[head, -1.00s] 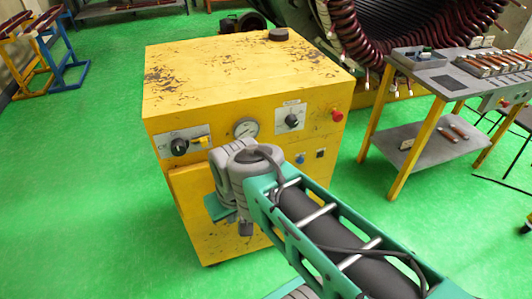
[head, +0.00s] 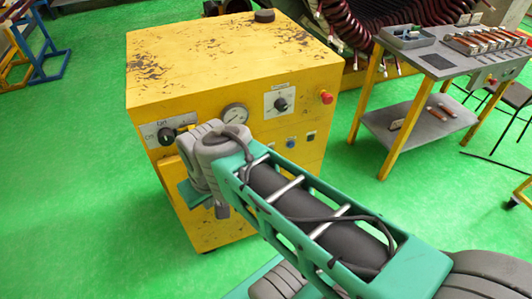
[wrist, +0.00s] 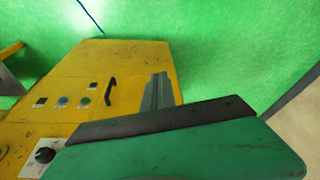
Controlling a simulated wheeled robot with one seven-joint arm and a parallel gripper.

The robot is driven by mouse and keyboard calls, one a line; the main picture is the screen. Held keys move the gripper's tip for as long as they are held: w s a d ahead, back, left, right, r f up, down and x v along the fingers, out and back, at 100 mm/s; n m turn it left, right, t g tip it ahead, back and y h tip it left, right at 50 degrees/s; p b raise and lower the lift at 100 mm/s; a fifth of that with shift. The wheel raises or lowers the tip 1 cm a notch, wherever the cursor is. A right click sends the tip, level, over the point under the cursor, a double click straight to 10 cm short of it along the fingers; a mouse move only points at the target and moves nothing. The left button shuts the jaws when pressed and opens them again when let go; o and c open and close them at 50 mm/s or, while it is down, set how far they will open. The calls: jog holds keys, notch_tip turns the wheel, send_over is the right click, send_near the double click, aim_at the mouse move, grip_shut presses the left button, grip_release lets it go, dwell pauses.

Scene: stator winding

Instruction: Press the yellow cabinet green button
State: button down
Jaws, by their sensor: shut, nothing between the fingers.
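The yellow cabinet (head: 215,75) stands in front of me with its control panel facing me. In the wrist view, a small green button (wrist: 84,102) sits on the cabinet front in a row with a blue button (wrist: 62,102) and a dark one. My arm hides the green button in the head view; the blue button shows there (head: 290,142). My gripper (wrist: 158,80) is shut and empty. In the wrist view its grey fingers lie to the right of the green button, past a black handle. Whether they touch the cabinet cannot be told.
The panel also has a pressure gauge (head: 235,115), rotary switches and a red knob (head: 326,97). A grey table with yellow legs (head: 455,65) holds tools and parts at the right. A large stator (head: 365,30) stands behind. Green floor is clear left of the cabinet.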

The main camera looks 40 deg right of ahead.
jog(key=w+d+f+m+t+y+b, duration=0.1)
jog(key=w+d+f+m+b, duration=0.55)
jog(key=d+f, duration=0.55)
jog(key=s+d+f+m+t+b, duration=0.1)
jog(key=d+f+m+t+b, duration=0.1)
jog(key=d, duration=0.7)
jog(key=d+f+m+t+b, duration=0.3)
jog(key=d+f+m, duration=0.2)
jog(key=d, duration=0.4)
jog(key=shift+s+f+m+t+b, duration=0.25)
jog(key=shift+s+m+t+b, duration=0.1)
jog(key=shift+m, duration=0.2)
jog(key=shift+d, duration=0.1)
jog(key=w+d+b, duration=0.1)
jog(key=w+d, duration=0.1)
jog(key=w, duration=0.6)
jog(key=shift+w+d, duration=0.25)
jog(key=shift+w, duration=0.4)
